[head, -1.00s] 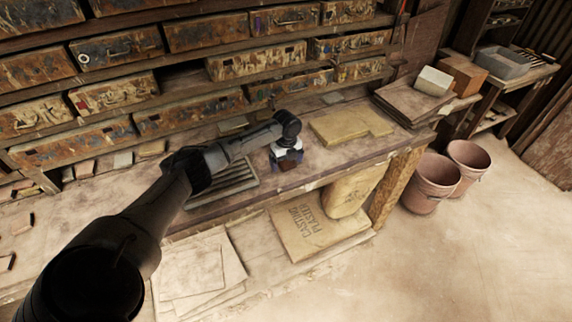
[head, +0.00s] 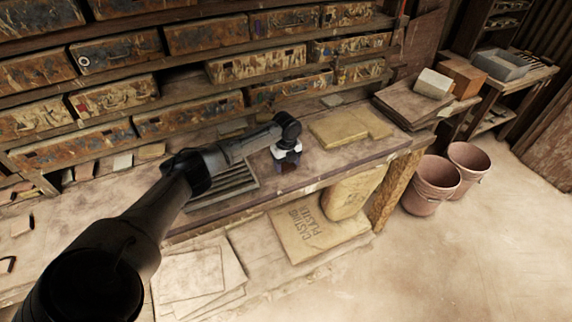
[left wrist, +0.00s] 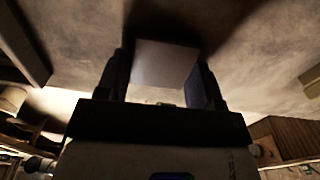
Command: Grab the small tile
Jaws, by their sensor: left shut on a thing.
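The small tile (left wrist: 165,64) shows in the left wrist view as a pale square plate between the two dark fingers. My left gripper (left wrist: 163,78) is shut on it. In the head view my left gripper (head: 287,165) points down over the front part of the workbench, right of a dark slatted rack. A small brownish piece shows at its fingertips there, too small to make out well. Whether the tile touches the bench top is hard to tell. My right gripper is not in view.
The dark slatted rack (head: 228,184) lies just left of the gripper. Yellowish flat slabs (head: 340,129) lie to the right on the bench. Rows of rusty drawers (head: 190,115) stand behind. Two pinkish buckets (head: 428,188) stand on the floor at right.

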